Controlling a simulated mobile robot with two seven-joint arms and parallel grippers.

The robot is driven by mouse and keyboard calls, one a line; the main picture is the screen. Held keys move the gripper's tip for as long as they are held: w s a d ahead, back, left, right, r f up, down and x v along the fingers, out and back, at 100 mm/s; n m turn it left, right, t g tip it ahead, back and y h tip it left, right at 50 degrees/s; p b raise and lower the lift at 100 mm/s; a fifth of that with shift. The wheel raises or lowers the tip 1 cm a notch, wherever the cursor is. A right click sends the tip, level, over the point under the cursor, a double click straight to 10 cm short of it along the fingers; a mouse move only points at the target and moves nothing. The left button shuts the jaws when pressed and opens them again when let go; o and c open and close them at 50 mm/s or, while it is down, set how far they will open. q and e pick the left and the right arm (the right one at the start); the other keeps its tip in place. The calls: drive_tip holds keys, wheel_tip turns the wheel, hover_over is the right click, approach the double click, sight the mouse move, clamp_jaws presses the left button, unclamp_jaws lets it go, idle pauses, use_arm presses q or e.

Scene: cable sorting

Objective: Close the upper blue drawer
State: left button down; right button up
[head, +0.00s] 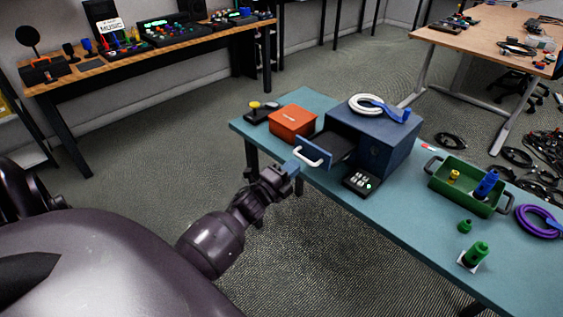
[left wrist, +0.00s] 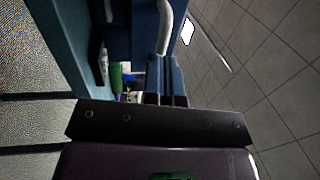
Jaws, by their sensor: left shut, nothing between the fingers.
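The blue drawer cabinet (head: 385,145) stands on the teal table. Its upper drawer stands pulled out to the left, showing its blue front (head: 317,150) and white curved handle (head: 306,159). A dark interior shows behind the front. My left gripper (head: 293,165) is shut and empty, close to the outer side of the drawer front by the handle. In the left wrist view the shut fingers (left wrist: 165,78) are beside the white handle (left wrist: 165,14) and a blue panel. I cannot tell whether they touch the drawer. My right gripper is not in view.
A white and blue cable coil (head: 366,105) lies on the cabinet. A green tray (head: 458,183) is at right on the teal table (head: 400,217).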

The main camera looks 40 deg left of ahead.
use_arm(q)
drive_tip(key=shift+w+r, duration=0.15)
drive_tip(key=shift+w, duration=0.55)
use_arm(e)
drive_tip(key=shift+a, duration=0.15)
use_arm(q)
drive_tip(key=shift+w, duration=0.15)
